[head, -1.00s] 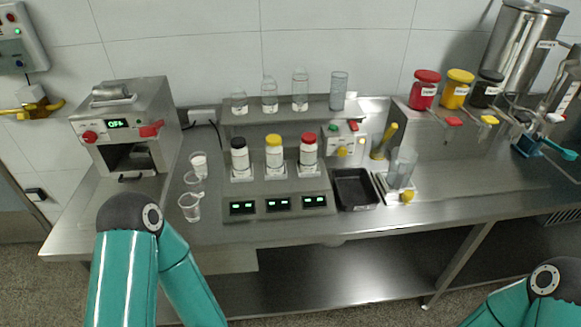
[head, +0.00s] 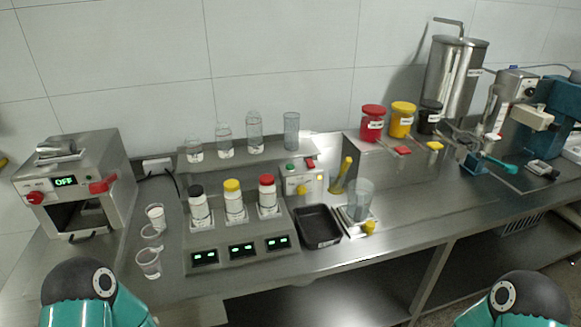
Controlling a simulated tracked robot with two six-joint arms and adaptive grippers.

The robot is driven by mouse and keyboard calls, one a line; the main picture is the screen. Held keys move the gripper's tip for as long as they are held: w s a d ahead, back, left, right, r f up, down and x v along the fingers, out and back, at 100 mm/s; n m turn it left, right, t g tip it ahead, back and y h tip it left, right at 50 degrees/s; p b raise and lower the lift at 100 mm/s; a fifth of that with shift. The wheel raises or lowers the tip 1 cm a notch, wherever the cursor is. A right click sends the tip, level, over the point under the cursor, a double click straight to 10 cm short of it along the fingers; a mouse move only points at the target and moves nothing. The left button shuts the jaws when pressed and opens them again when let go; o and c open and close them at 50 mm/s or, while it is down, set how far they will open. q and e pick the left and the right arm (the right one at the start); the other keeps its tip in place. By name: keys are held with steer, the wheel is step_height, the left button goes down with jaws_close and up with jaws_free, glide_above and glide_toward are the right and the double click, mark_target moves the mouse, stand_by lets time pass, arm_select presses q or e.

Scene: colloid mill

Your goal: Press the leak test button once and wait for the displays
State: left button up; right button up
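A small pale control box (head: 301,183) stands on the bench beside the bottle rack. It carries a green button (head: 290,167), a red part at its upper right and a yellow knob. I cannot read which one is the leak test button. Three displays, the left one (head: 204,257), the middle one (head: 241,250) and the right one (head: 278,243), glow green on the rack's front, their text too small to read. Bottles with black (head: 198,207), yellow (head: 234,202) and red caps (head: 268,196) stand above them. Neither of my grippers is in view; only arm parts show.
A black tray (head: 319,239) and a clear beaker (head: 361,197) stand right of the rack. Several clear cups, one being the front cup (head: 149,263), stand left of it. A machine (head: 75,182) reading OFF is at left. Red, yellow and black jars stand at the back right.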

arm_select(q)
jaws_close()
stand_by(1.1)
